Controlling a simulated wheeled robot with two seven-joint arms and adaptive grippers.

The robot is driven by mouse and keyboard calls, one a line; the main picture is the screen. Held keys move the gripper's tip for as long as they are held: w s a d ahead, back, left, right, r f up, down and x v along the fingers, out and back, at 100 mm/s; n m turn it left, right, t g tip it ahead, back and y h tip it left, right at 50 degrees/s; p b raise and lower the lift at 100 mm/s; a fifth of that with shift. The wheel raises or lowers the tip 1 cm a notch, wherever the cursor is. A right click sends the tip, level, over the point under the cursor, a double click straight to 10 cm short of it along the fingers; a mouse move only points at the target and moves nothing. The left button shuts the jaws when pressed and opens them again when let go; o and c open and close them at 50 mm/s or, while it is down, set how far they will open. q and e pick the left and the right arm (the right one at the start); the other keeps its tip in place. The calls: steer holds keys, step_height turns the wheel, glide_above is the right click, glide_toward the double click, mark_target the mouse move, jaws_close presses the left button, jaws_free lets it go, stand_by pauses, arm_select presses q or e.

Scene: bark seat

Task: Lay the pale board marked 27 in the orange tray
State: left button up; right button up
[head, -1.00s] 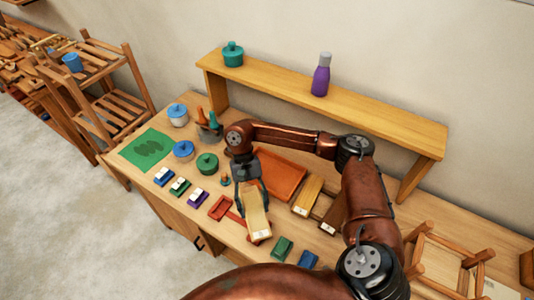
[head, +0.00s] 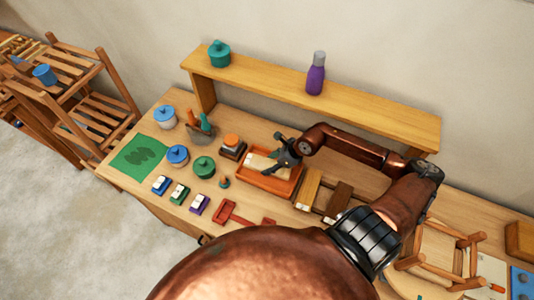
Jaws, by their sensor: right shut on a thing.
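The pale board (head: 258,163) is within the outline of the orange tray (head: 267,184), at its left and middle part. My right gripper (head: 281,160) is over the tray, shut on the right end of the board. I cannot tell whether the board touches the tray's floor or hangs just above it. The number on the board cannot be read at this size. My left gripper is not in view.
A tan board (head: 308,188) and a dark brown board (head: 338,200) lie right of the tray. An orange-topped jar (head: 231,142) stands close at its left, with a green pot (head: 203,167) farther left. A raised shelf (head: 300,88) runs behind.

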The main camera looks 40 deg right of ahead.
steer(key=shift+d+r+m, duration=0.2)
steer(key=shift+d+m, duration=0.2)
steer(key=shift+d, duration=0.15)
steer(key=shift+w+d+h, duration=0.15)
steer(key=shift+h, duration=0.15)
steer(key=shift+w+f+m, duration=0.1)
steer(key=shift+m, duration=0.2)
steer(key=shift+f, duration=0.2)
steer(key=shift+f+b, duration=0.65)
step_height(320, 180, down, 2)
steer(key=shift+f+b, duration=0.2)
steer(key=shift+b, duration=0.6)
steer(key=shift+f+b, duration=0.3)
steer(key=shift+f, duration=0.05)
steer(key=shift+f+b, duration=0.4)
steer(key=shift+f, duration=0.15)
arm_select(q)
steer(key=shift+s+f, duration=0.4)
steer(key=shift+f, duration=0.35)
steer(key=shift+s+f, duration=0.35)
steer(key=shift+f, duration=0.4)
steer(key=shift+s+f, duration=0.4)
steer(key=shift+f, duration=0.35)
